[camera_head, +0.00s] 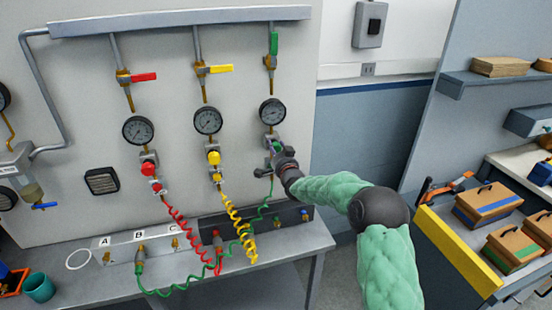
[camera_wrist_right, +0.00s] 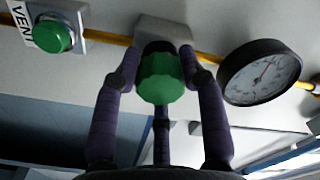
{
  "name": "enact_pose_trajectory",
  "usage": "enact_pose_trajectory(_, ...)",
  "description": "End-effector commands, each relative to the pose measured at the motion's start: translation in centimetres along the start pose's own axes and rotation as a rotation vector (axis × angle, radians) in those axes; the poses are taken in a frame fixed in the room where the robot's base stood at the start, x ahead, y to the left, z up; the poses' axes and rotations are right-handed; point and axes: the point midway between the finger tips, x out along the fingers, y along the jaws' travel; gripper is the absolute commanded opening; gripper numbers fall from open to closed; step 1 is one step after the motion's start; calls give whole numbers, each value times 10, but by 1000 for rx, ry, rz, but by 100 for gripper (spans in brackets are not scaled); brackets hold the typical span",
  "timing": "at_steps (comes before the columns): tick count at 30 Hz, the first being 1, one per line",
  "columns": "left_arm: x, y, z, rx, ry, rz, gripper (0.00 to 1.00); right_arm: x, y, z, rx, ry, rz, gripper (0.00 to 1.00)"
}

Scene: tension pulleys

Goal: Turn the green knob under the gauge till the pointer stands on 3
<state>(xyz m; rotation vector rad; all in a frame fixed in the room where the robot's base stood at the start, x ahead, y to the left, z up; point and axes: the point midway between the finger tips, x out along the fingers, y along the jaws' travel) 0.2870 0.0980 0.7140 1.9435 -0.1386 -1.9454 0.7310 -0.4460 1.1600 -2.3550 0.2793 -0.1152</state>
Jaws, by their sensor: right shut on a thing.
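The green knob (camera_wrist_right: 162,80) sits on a grey block below the right-hand gauge. In the right wrist view, the purple-grey fingers of my right gripper (camera_head: 277,151) are around it, shut on its sides. In the head view the gripper mostly hides the knob. The gauge (camera_head: 272,112) is a round black-rimmed dial just above the gripper. It also shows in the right wrist view (camera_wrist_right: 260,72), with a thin reddish pointer, but its numbers are too small to read. My left gripper is not in view.
A green VENT button (camera_wrist_right: 42,37) is near the knob. To the left are a yellow knob (camera_head: 214,158) and a red knob (camera_head: 148,169) under similar gauges. Coiled red, yellow and green hoses hang to the bench (camera_head: 110,285). A shelf unit with boxes (camera_head: 487,203) stands right.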

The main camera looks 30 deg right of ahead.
Motion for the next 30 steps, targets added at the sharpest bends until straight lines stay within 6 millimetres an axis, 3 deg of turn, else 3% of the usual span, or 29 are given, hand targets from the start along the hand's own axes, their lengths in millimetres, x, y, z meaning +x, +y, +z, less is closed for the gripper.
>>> enact_pose_trajectory(3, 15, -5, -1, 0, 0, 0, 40, 0, 4, 6, 76, -7, 3, 9)
enact_pose_trajectory(10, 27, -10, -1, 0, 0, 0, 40, 0, 2, 6, 175, -8, 3, 9)
enact_pose_trajectory(29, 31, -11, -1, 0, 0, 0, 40, 0, 1, 4, 222, -8, 4, 9)
enact_pose_trajectory(30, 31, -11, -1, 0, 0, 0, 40, 0, 1, 4, 222, -8, 4, 50)
